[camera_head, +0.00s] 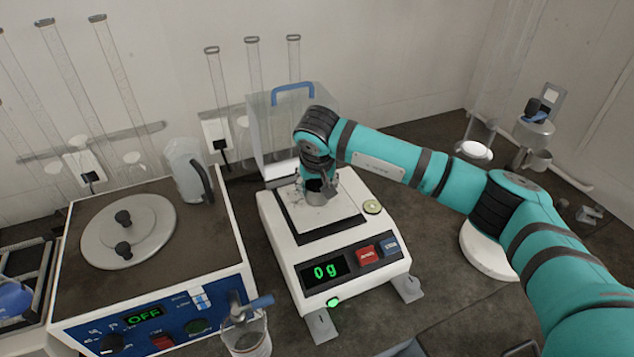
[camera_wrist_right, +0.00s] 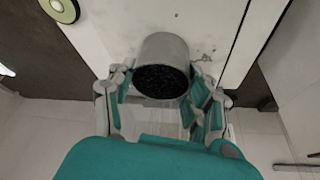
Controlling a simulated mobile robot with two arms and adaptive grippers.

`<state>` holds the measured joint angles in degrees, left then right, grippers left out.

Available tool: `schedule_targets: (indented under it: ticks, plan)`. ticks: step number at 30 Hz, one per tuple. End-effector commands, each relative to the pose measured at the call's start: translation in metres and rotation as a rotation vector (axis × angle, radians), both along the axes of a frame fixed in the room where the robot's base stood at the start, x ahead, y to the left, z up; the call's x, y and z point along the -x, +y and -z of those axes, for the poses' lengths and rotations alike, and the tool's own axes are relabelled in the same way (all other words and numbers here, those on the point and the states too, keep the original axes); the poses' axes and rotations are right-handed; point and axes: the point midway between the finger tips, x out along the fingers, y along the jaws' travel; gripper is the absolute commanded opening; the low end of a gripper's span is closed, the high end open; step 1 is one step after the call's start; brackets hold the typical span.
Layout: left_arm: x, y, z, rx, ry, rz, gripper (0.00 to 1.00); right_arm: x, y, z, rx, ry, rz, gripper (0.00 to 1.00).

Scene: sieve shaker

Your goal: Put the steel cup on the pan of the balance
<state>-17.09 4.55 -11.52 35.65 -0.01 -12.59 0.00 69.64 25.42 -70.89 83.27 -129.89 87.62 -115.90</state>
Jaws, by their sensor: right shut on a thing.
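The balance (camera_head: 300,262) is white, with a square pan (camera_head: 330,217) on top and a green display reading 0 g. My right gripper (camera_head: 318,182) is over the pan and shut on the grey steel cup (camera_head: 321,196), which is largely hidden by the gripper in the head view. In the right wrist view, the cup (camera_wrist_right: 163,45) sits between the fingers of the right gripper (camera_wrist_right: 163,97), and dark grainy material shows in its mouth. The white balance top lies behind it. I cannot tell whether the cup touches the pan. My left gripper is not in view.
A clear box with a blue handle (camera_head: 293,90) stands behind the balance. To the left is a blue-fronted machine (camera_head: 155,320) showing OFF, with a jug (camera_head: 187,168) at its back corner. A beaker (camera_head: 246,338) with a blue-handled tool stands in front.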

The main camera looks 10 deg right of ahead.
Motion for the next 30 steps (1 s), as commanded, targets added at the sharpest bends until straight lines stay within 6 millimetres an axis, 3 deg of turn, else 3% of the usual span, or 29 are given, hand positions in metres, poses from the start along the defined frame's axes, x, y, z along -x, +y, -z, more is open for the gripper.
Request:
schedule_targets:
  ticks: [3, 4, 9, 20, 23, 30]
  plan:
    - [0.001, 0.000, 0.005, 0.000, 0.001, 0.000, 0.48, 0.000, 0.000, 0.004, 0.000, -0.001, 0.000, 0.14]
    - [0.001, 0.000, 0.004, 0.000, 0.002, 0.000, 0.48, 0.000, 0.000, 0.003, 0.000, -0.001, 0.000, 0.54]
    - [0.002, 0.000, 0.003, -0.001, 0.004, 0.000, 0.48, 0.000, 0.000, 0.003, 0.000, 0.000, 0.000, 0.74]
    - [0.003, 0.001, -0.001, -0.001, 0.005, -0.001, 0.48, 0.000, 0.000, -0.004, -0.001, -0.001, 0.000, 0.74]
    - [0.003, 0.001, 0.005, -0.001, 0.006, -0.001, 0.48, 0.005, 0.002, -0.016, -0.002, -0.003, -0.001, 0.74]
    - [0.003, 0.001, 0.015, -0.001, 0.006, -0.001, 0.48, 0.025, 0.006, -0.064, 0.000, -0.005, -0.002, 0.74]
